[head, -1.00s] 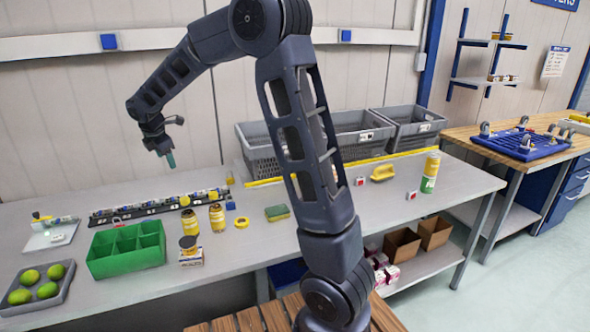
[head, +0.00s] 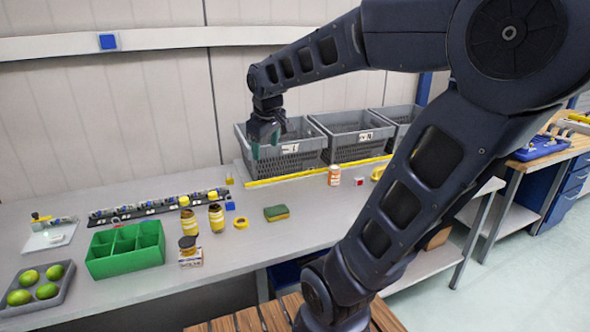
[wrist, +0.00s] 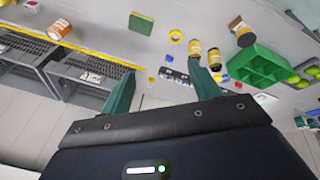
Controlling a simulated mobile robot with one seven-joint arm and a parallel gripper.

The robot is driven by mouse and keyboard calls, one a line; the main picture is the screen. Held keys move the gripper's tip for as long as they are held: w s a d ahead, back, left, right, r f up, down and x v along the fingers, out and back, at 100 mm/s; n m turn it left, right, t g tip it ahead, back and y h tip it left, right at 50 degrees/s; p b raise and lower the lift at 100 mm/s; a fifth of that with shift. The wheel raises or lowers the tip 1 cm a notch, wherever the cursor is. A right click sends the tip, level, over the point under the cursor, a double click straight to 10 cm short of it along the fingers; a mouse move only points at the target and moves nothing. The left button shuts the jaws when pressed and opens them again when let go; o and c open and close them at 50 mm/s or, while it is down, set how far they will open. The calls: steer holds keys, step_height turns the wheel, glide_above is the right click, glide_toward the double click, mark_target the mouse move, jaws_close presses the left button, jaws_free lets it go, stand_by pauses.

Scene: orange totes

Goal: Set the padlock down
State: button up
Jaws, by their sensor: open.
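My gripper (head: 264,147) is in the air in front of the left grey crate, above the back of the bench. Its teal fingers are apart, and the wrist view shows nothing between the fingertips (wrist: 162,72). I cannot clearly make out a padlock in either current view. A small yellow item (head: 229,179) stands near the right end of the black rack (head: 150,209), too small to identify. The grey bench top (head: 310,232) holds the small objects.
Grey crates (head: 283,165) line the back behind a yellow strip (head: 318,172). An orange-labelled can (head: 334,175), a sponge (head: 277,213), two jars (head: 216,218) and a green divided bin (head: 125,250) stand on the bench. Bare bench lies around the sponge.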

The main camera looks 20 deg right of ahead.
steer(key=s+d+f+m, duration=0.3)
steer(key=s+m, duration=0.3)
steer(key=s, duration=0.5)
steer(key=shift+d+f+m, duration=0.2)
steer(key=shift+d+m, duration=0.1)
steer(key=shift+d, duration=0.4)
